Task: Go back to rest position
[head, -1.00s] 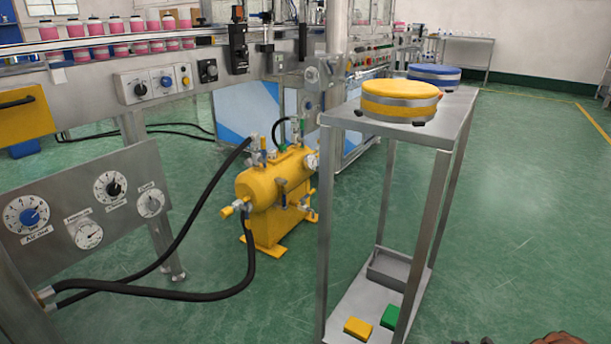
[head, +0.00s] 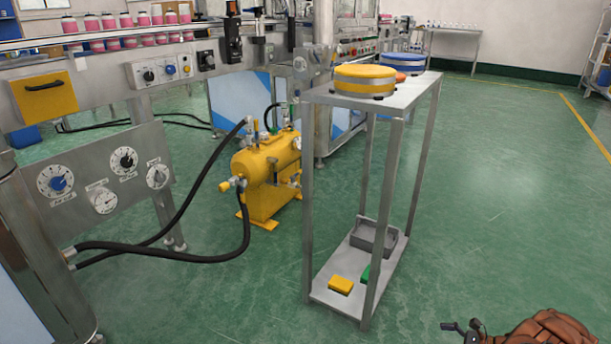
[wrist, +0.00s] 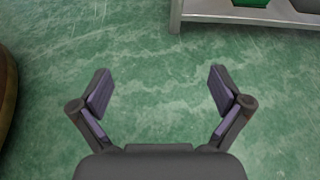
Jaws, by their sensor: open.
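My gripper (wrist: 160,88) is open and empty in the wrist view, its two dark fingers spread wide above bare green floor. In the head view, dark finger-like parts (head: 461,326) show at the bottom edge, to the right of the metal stand and apart from it. Nothing sits between the fingers.
A metal stand (head: 405,92) bears a yellow round container (head: 365,82) and a blue one (head: 402,62); yellow (head: 341,285) and green (head: 366,274) blocks and a grey bin (head: 373,239) are on its low shelf. A yellow tank (head: 262,175) stands left. Floor on the right is clear.

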